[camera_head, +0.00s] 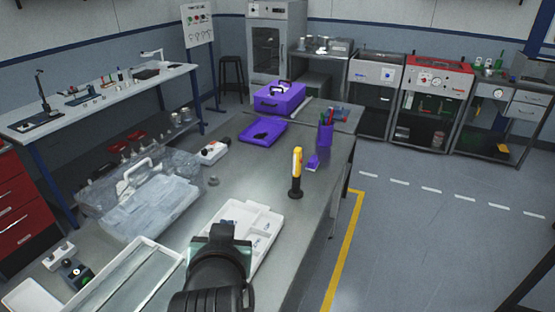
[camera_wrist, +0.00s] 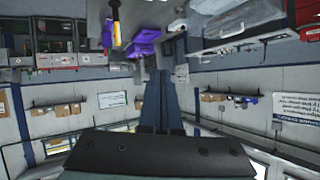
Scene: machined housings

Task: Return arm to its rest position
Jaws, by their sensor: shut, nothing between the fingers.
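My arm comes up from the bottom of the head view, and my gripper (camera_head: 222,240) is above the near part of the metal workbench (camera_head: 240,185), over the white compartment tray (camera_head: 262,220). It is shut and nothing shows in it. In the wrist view, which looks out upside down over the room, the dark body of my gripper (camera_wrist: 160,155) fills the bottom edge.
A yellow and black tool (camera_head: 297,172) stands upright near the bench's right edge. A clear bin (camera_head: 140,190) stands left. The floor to the right is open.

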